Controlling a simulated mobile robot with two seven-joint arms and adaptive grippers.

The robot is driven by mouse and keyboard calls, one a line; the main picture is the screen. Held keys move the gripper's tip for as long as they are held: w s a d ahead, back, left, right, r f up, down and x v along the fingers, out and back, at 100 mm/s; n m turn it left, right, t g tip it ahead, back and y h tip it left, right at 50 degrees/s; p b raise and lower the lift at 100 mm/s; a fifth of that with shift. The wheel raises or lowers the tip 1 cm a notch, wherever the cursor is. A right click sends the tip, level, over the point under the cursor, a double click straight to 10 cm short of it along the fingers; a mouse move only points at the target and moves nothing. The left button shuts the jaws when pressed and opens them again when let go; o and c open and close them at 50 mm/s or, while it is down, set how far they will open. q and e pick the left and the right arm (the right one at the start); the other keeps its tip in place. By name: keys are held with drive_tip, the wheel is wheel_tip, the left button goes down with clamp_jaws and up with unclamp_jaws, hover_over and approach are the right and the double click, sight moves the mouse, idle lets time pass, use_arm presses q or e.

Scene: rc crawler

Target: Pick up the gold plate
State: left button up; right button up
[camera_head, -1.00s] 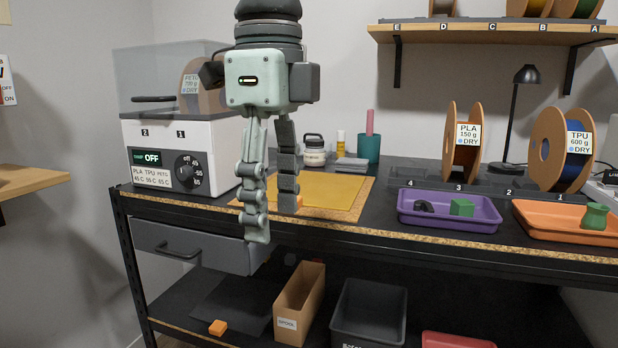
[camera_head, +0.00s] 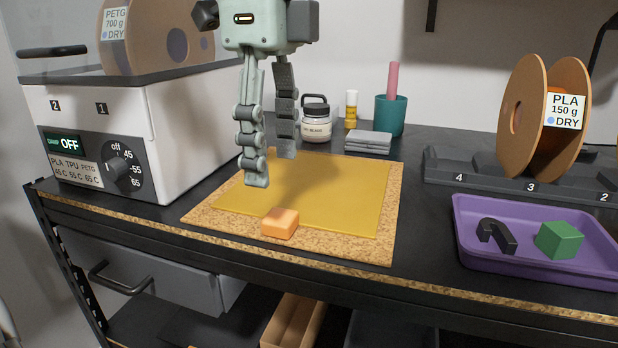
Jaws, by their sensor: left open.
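The gold plate (camera_head: 335,195) is a thin flat yellow sheet lying on a cork board (camera_head: 392,205) on the black workbench. A small orange block (camera_head: 280,223) sits at its front edge; whether it rests on the plate or the cork is hard to tell. My left gripper (camera_head: 271,170) hangs down over the left rear part of the plate, with its fingers apart and nothing between them. It appears to be above the plate, not touching it. The fingers hide a bit of the plate's back left. My right gripper is not in view.
A white filament dryer (camera_head: 170,130) stands close on the left. Behind the plate are a white jar (camera_head: 316,122), a grey folded stack (camera_head: 368,140) and a teal cup (camera_head: 390,115). A purple tray (camera_head: 540,270) with a black hook and green cube is at the right, before a spool (camera_head: 530,110).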

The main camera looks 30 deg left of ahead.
sight(280, 215)
use_arm(q)
drive_tip(key=f, duration=0.7)
drive_tip(key=shift+d, duration=0.2)
drive_tip(key=shift+c, duration=0.6)
clamp_jaws()
